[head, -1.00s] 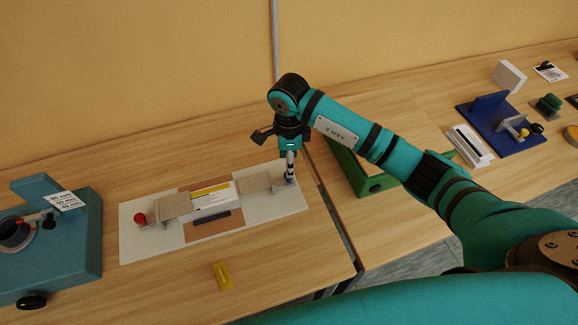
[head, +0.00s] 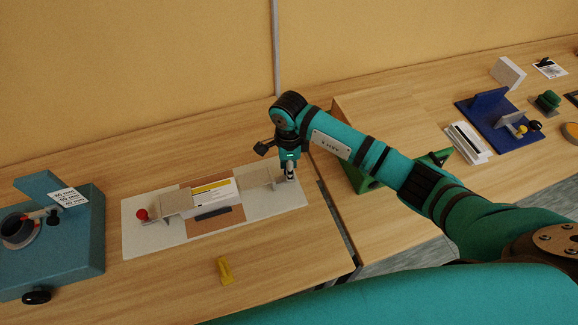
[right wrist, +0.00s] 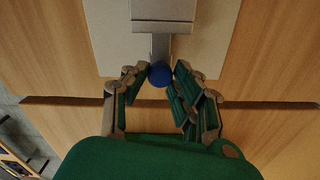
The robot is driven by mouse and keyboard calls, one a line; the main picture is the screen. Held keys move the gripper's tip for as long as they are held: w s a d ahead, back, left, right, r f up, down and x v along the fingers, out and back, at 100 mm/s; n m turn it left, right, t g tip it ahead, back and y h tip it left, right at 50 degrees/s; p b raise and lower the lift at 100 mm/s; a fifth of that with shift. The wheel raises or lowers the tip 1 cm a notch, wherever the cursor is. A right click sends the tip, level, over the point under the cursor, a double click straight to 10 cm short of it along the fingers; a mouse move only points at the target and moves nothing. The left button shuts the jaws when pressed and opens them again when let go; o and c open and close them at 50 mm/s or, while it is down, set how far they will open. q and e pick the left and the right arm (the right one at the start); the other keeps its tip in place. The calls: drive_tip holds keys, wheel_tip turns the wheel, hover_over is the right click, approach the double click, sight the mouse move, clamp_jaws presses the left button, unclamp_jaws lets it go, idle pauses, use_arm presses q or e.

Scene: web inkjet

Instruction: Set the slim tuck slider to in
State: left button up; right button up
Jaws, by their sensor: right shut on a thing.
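A pale plate (head: 150,240) lies on the bench with two grey sliders facing each other across a brown strip (head: 215,222). The left slider (head: 176,203) has a red knob (head: 142,214). The right slider (head: 256,176) has a blue knob, clear in the right wrist view (right wrist: 160,73). I cannot read any label saying which is the slim tuck slider. My right gripper (head: 291,178) points down at the right end of the plate, and its fingers (right wrist: 161,75) are shut around the blue knob. A white labelled stack (head: 212,191) sits between the sliders. My left gripper is not in view.
A blue-grey fixture (head: 75,245) stands at the left. A yellow piece (head: 225,271) lies in front of the plate. A green frame (head: 365,182) is behind my right arm, and a dark blue fixture (head: 490,120) is further right. A gap separates the benches.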

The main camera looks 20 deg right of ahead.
sight(272, 174)
clamp_jaws()
drive_tip(key=shift+a, duration=0.35)
drive_tip(key=a+b, duration=0.1)
drive_tip(key=a, duration=0.2)
drive_tip(key=shift+a+b, duration=0.4)
drive_tip(key=shift+a, duration=0.25)
drive_tip(key=o, duration=0.9)
unclamp_jaws()
drive_tip(key=shift+d, duration=0.1)
drive_tip(key=shift+r, duration=0.25)
wheel_tip(272, 174, up, 12)
drive_tip(key=shift+f, duration=0.2)
